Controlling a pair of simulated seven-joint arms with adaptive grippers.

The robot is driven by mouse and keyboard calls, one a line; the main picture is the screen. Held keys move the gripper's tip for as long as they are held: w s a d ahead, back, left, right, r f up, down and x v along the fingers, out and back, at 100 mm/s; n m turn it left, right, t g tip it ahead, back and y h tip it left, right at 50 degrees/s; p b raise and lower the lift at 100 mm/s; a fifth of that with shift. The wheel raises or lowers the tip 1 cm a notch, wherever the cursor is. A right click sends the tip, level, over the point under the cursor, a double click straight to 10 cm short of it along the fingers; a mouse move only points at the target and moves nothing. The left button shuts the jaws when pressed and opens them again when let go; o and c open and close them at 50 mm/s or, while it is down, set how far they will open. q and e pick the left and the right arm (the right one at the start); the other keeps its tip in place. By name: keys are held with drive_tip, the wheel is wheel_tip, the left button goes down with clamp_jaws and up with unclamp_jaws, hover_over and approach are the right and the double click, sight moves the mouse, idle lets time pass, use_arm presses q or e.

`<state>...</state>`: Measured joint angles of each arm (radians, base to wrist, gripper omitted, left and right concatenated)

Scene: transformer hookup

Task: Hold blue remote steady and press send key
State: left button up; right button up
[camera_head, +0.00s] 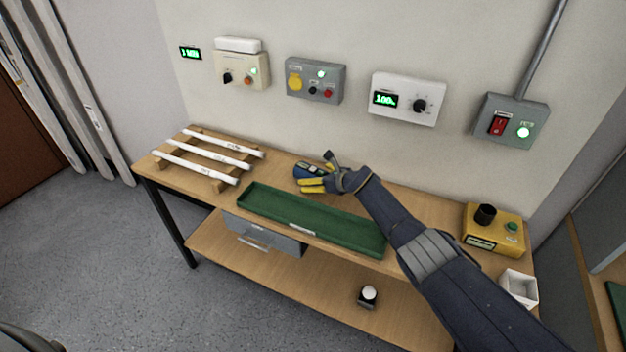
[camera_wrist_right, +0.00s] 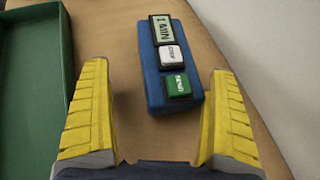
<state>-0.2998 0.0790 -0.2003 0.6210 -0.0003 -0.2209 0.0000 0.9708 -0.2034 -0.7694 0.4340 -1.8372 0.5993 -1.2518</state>
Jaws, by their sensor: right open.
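The blue remote (camera_head: 304,171) lies on the wooden bench near the wall, behind the green tray. In the right wrist view the remote (camera_wrist_right: 153,82) shows a small display reading 1 MIN upside down, a white key (camera_wrist_right: 171,56) and a green key (camera_wrist_right: 178,85), likely the send key; its lettering is too small to read surely. My right gripper (camera_head: 322,172) is open at the remote. Its yellow fingers (camera_wrist_right: 157,72) stand apart on either side of the remote's near end, with gaps on both sides and nothing held. My left gripper is not in view.
The green tray (camera_head: 263,194) lies along the bench's front edge, close to the gripper. A rack with white rods (camera_head: 205,147) stands left. A yellow box (camera_head: 481,242) with a black knob and a white container (camera_head: 518,287) stand right. Control boxes hang on the wall behind.

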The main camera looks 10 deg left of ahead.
drive_tip(key=shift+a+f, duration=0.15)
drive_tip(key=shift+a, duration=0.2)
drive_tip(key=shift+a, duration=0.1)
drive_tip(key=shift+f, duration=0.1)
drive_tip(key=c, duration=1.2)
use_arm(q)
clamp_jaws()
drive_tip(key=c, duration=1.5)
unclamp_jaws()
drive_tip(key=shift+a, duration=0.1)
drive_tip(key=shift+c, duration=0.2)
